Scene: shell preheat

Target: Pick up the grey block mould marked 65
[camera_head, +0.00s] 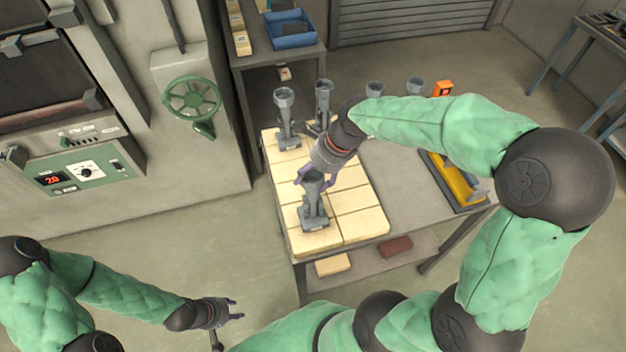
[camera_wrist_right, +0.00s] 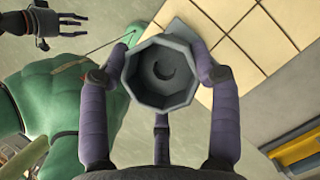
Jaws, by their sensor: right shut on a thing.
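A grey block mould (camera_head: 314,208) with an octagonal cup top is upright over the front of the cream tiles. My right gripper (camera_head: 316,180) is shut around its cup from above. In the right wrist view the mould's hollow cup (camera_wrist_right: 160,75) sits between the fingers. No mark can be read on it, and I cannot tell if its base touches the tiles. Two similar grey moulds, one at the back left (camera_head: 286,118) and one beside it (camera_head: 323,100), stand at the far end of the tiles. My left gripper (camera_head: 237,309) is open and empty, low at the front, away from the table.
The cream tiles (camera_head: 350,203) cover the table's left part. Two more grey cups (camera_head: 374,90) (camera_head: 415,86) and an orange device (camera_head: 443,89) are behind my right arm. A yellow tool in a tray (camera_head: 452,180) lies at right.

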